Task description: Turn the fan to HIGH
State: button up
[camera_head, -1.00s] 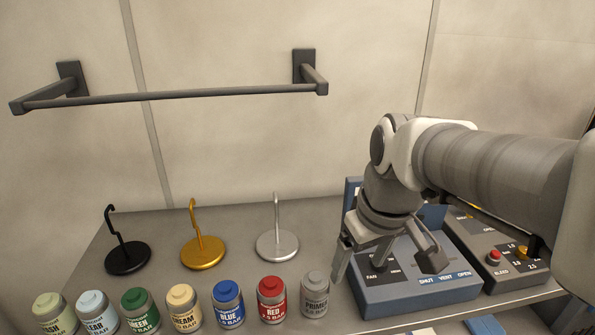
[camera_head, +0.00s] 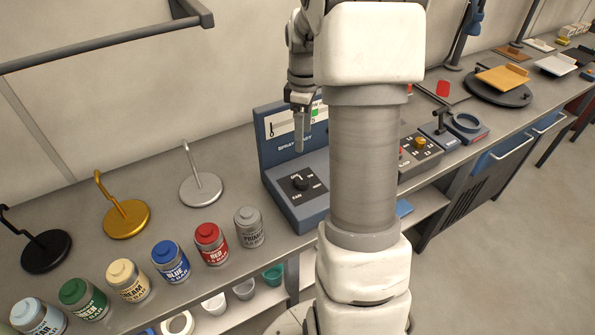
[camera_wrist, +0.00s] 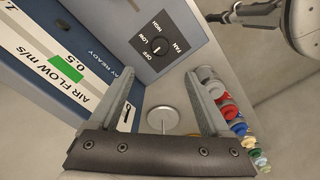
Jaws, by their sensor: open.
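The fan knob (camera_head: 300,182) is a black round dial on a dark plate on the blue spray-booth control box (camera_head: 284,196). The wrist view also shows the knob (camera_wrist: 158,46), with OFF, LOW and HIGH lettered around it; I cannot tell surely which mark it points to. The air flow display (camera_wrist: 66,69) reads 0.5 with a green patch. My gripper (camera_head: 300,146) hangs above the knob, in front of the upright panel, apart from the knob. In the wrist view my gripper (camera_wrist: 159,77) has its fingers spread with nothing between them.
Capped paint cans, including the red one (camera_head: 211,244), stand left of the box. Silver (camera_head: 200,190), gold (camera_head: 126,219) and black (camera_head: 47,252) hook stands are behind them. A grey box with a yellow knob (camera_head: 420,144) is to the right. My arm hides part of the bench.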

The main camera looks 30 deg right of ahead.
aim_at(302, 180)
notch_tip(302, 180, down, 16)
jog(key=shift+r+p, duration=0.1)
jog(key=shift+p, duration=0.3)
grip_shut()
dwell(0.3)
